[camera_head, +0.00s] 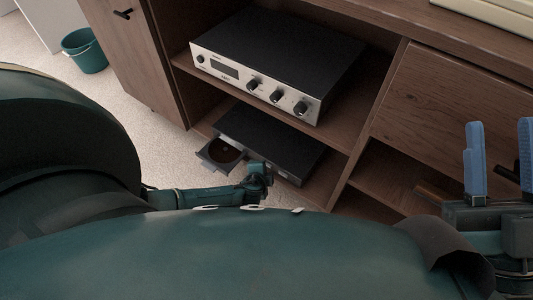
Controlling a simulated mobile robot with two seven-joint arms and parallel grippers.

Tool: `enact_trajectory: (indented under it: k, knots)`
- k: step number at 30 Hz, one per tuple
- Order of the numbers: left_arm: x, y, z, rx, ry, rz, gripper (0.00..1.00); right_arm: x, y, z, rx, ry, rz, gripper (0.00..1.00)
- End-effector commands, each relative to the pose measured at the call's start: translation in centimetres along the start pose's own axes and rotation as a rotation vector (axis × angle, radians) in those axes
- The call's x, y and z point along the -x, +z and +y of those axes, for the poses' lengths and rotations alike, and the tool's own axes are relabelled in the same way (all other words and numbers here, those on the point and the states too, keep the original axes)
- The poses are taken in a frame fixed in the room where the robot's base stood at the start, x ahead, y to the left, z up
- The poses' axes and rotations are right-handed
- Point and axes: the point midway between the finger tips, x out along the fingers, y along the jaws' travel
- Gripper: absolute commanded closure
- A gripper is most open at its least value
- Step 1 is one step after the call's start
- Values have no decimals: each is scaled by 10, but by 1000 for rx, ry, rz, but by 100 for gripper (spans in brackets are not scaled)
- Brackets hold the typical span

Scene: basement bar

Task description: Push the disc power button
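The disc player (270,136) is a flat black box on the lower shelf. Its disc tray (221,153) is slid out at the left of its front. I cannot make out its power button; my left arm and body cover part of the front. The end of my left arm, with the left gripper (261,174), is close in front of the player's front, right of the tray. Its fingers are not clear, and I cannot tell whether it touches. My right gripper (500,124) is open and empty at the far right, its two blue fingers pointing up, apart from the player.
A silver-fronted amplifier (281,64) with several knobs stands on the shelf above. The wooden cabinet (440,85) has a dark handle (123,14) at the upper left. A teal bucket (84,51) stands on the pale carpet at left. The lower right compartment looks mostly empty.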

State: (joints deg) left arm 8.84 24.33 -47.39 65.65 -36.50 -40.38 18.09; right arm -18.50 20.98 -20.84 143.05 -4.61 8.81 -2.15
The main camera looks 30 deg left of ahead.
Motion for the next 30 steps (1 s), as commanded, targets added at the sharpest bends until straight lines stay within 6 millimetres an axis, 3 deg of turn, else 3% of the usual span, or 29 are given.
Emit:
enact_trajectory:
  k: [30]
  knots:
    - [7, 5, 5, 0, 0, 0, 100, -2, -2, 1, 1, -1, -1, 64]
